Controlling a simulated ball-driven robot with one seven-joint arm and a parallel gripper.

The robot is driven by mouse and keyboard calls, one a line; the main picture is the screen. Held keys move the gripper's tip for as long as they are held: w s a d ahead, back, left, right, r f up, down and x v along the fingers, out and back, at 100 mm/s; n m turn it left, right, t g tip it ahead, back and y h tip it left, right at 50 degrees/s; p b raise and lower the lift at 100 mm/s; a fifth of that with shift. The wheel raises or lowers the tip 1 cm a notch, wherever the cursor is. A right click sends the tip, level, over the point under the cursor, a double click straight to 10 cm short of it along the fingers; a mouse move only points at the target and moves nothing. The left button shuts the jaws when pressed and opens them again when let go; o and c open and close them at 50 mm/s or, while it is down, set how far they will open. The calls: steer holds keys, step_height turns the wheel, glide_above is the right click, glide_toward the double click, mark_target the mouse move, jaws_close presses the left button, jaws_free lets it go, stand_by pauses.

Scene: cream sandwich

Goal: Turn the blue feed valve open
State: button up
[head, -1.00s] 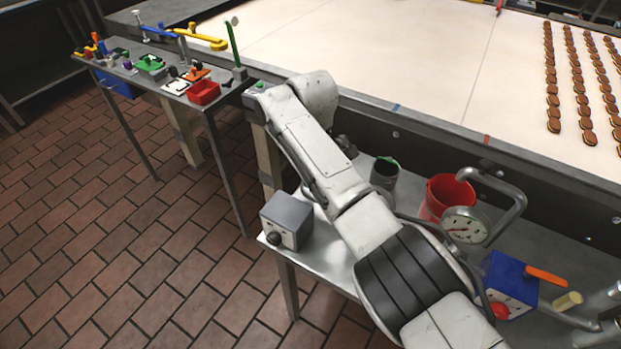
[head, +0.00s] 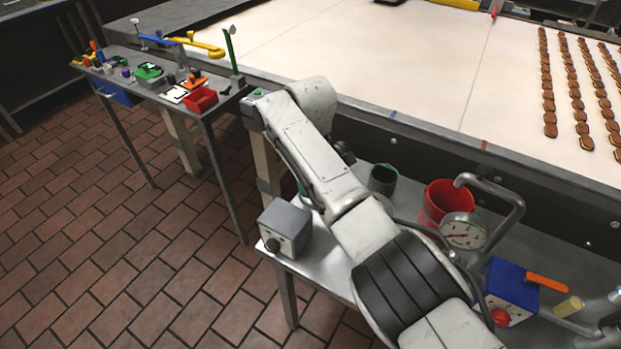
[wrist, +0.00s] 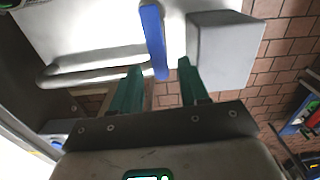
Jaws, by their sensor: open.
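The blue feed valve shows as a blue lever handle (wrist: 153,38) on a pale pipe (wrist: 95,68) in the wrist view. My gripper (wrist: 160,65) is open, with one green finger on each side of the lever's near end. The lever's end reaches between the fingertips; I cannot tell whether either finger touches it. In the head view the valve is hidden behind my arm, and only a bit of green finger shows beside the arm.
A grey box with a black knob (head: 285,230) stands close by on the metal bench; the box also shows in the wrist view (wrist: 225,45). A red bucket (head: 447,200), a dark bucket (head: 383,181), a pressure gauge (head: 464,232) and a blue box (head: 512,285) stand right of my arm.

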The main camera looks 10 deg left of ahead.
step_height(320, 180, up, 11)
steer(key=shift+b, duration=0.4)
steer(key=shift+f, duration=0.15)
stand_by(0.5)
